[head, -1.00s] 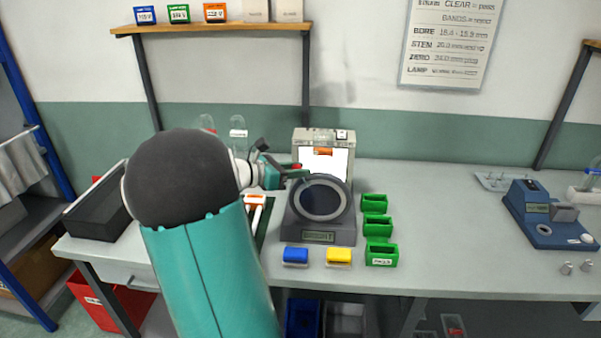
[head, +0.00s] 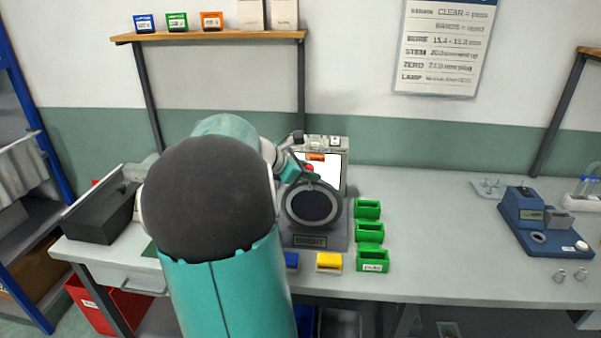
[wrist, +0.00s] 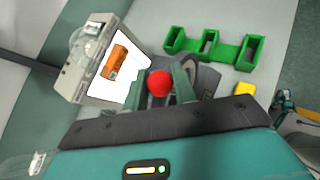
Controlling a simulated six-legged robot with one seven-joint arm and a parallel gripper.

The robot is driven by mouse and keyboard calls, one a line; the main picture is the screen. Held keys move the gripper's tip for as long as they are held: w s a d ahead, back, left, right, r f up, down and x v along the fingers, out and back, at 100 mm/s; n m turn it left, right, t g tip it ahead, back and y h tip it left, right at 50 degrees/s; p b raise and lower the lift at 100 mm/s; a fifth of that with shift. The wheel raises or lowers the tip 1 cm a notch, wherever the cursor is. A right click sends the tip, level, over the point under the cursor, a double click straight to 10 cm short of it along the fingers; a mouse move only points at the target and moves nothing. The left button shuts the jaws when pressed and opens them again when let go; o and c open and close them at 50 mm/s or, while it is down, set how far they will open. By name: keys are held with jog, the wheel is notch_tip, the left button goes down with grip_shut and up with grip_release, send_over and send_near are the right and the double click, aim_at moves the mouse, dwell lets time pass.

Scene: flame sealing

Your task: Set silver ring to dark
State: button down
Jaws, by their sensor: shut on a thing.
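The silver ring (head: 337,205) surrounds a dark round window on the front of a grey viewing device. The small display (head: 311,241) below it appears to read BRIGHT. My gripper (head: 312,175) is above and behind the ring, in front of the panel. It is shut on a red ball-shaped thing (wrist: 159,83), seen between the fingers in the wrist view. The rest of that thing is hidden. The ring is partly hidden behind the fingers in the wrist view, and I cannot tell whether they touch it.
Green bins (head: 370,232) stand in a column right of the device. A black tray (head: 100,215) is at left. A blue instrument (head: 540,220) stands far right, with free bench between.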

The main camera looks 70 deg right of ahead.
jog(key=s+d+f+m+t+y, duration=0.2)
jog(key=s+f+t, duration=0.2)
jog(key=s, duration=0.5)
jog(key=shift+s+t, duration=0.4)
jog(key=shift+t, duration=0.5)
jog(key=c, duration=1.3)
grip_release()
jog(key=shift+o, duration=0.7)
jog(key=shift+r, duration=0.15)
